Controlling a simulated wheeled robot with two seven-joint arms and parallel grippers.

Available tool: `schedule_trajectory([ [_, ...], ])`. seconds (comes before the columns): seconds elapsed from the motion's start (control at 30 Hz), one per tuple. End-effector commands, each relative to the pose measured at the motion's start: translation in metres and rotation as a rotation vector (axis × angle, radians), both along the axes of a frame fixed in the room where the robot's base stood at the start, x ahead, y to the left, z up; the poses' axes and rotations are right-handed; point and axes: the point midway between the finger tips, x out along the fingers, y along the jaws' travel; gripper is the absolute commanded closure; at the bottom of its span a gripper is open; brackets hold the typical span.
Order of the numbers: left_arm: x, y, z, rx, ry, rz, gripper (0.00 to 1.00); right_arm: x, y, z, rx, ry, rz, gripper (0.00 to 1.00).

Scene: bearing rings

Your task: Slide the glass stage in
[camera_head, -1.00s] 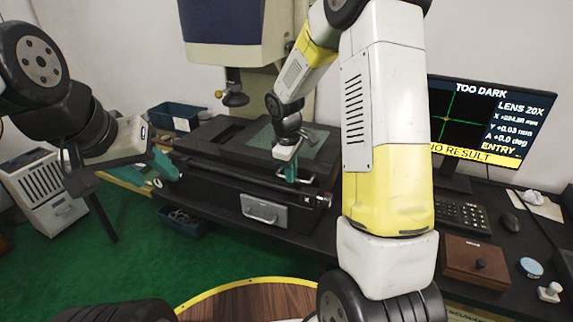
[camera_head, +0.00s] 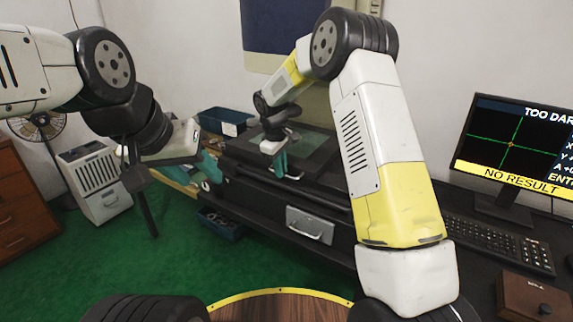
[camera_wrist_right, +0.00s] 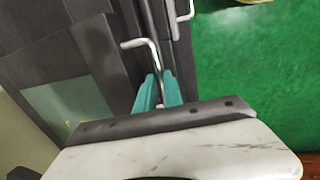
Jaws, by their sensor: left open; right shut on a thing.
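The glass stage (camera_head: 313,146) is a greenish pane in a black frame on the measuring machine. Its pane also shows at the left of the right wrist view (camera_wrist_right: 72,104). My right gripper (camera_head: 279,165) is at the stage's front side. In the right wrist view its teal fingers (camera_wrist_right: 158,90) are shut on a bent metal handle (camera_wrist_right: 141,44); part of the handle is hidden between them. My left gripper (camera_head: 208,165) is open and empty by the left front end of the machine, close to a round knob (camera_head: 206,186); I cannot tell whether they touch.
A drawer front with a metal handle (camera_head: 310,224) is below the stage. Blue bins stand behind (camera_head: 226,121) and below (camera_head: 221,223). At right are a monitor (camera_head: 515,150) reading "NO RESULT", a keyboard (camera_head: 498,245) and a brown box (camera_head: 530,295). Green floor is clear at front left.

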Motion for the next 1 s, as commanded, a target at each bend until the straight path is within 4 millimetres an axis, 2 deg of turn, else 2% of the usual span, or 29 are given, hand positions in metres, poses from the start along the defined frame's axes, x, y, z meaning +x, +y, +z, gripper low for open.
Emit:
schedule_trajectory([
  [0.57,0.0,0.0,0.0,0.0,0.0,0.0,0.52,0.0043,0.0072,0.0009,0.003,-0.004,0.002,1.0],
  [0.6,-0.0001,0.0,0.0001,0.0,0.0,0.0,0.52,0.0044,0.0073,0.001,0.004,-0.004,0.002,0.82],
  [0.7,-0.0001,0.0,0.0001,0.0,0.0,0.0,0.52,0.0041,0.0067,0.0007,0.003,-0.003,0.002,0.67],
  [1.0,0.0,0.0,0.0,0.0,0.0,0.0,0.52,0.0035,0.0053,0.0012,0.001,-0.001,0.0,0.67],
])
